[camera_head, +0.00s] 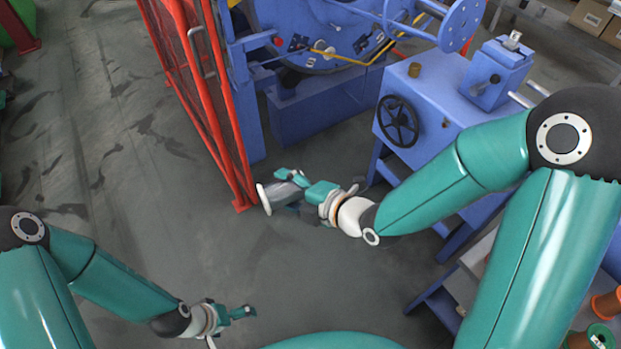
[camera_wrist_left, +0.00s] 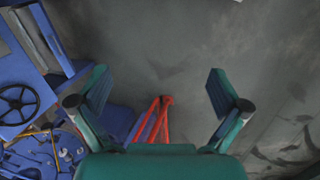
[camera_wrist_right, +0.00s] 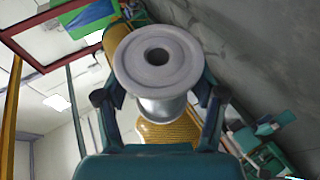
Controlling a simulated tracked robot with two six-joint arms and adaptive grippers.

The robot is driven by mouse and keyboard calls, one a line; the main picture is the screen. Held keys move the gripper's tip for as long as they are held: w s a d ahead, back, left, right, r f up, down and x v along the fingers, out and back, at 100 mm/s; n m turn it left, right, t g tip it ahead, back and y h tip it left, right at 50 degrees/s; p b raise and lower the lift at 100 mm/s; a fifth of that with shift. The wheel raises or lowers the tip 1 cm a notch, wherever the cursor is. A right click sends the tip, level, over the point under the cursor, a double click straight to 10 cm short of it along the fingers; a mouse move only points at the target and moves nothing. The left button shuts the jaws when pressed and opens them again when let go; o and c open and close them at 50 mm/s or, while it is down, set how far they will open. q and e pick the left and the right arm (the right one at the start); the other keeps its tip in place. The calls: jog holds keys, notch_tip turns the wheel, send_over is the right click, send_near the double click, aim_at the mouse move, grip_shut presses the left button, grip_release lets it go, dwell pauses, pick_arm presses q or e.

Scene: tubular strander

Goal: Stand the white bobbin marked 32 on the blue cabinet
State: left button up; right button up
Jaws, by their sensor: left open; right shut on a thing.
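A pale bobbin (camera_head: 264,198) is held by my right gripper (camera_head: 299,186) above the floor, left of the blue machine. In the head view it lies tilted on its side, with one flange facing left. The right wrist view shows the bobbin (camera_wrist_right: 157,62) between the shut fingers, with its round flange and centre hole towards the camera. No number can be read on it. A blue cabinet (camera_head: 433,88) with a black handwheel stands to the right of the bobbin, apart from it. My left gripper (camera_head: 247,312) is open and empty, low over the floor; its spread fingers show in the left wrist view (camera_wrist_left: 160,90).
A red mesh guard (camera_head: 205,95) stands just behind the bobbin. On the cabinet top are a small brass-coloured piece (camera_head: 415,69) and a blue block with a clamp (camera_head: 497,72). Orange and green spools (camera_head: 600,337) sit at lower right. The floor at left is clear.

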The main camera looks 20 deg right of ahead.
jog(key=shift+s+a+r+n+y, duration=0.15)
jog(key=shift+s+a+n+y, duration=0.05)
jog(key=shift+a, duration=0.15)
jog(key=shift+s+a+r+n+y, duration=0.15)
jog(key=shift+a+n+y, duration=0.05)
jog(key=shift+a, duration=0.15)
jog(key=shift+a+g, duration=0.15)
jog(key=shift+g, duration=0.15)
pick_arm(q)
jog(key=w+d+r+m+g+y, duration=0.2)
jog(key=w+r+m+g, duration=0.3)
jog(key=w+r+m, duration=1)
jog(key=m+t, duration=0.3)
jog(key=t, duration=0.2)
send_near(278, 185)
jog(key=shift+w+f, duration=0.2)
jog(key=shift+f, duration=0.1)
jog(key=shift+s+d+f, duration=0.1)
jog(key=shift+d+f, duration=0.05)
jog(key=shift+d, duration=0.05)
jog(key=f, duration=0.3)
jog(key=d+f, duration=0.1)
jog(key=f, duration=0.7)
jog(key=shift+w+d+f, duration=0.25)
jog(key=shift+d, duration=0.1)
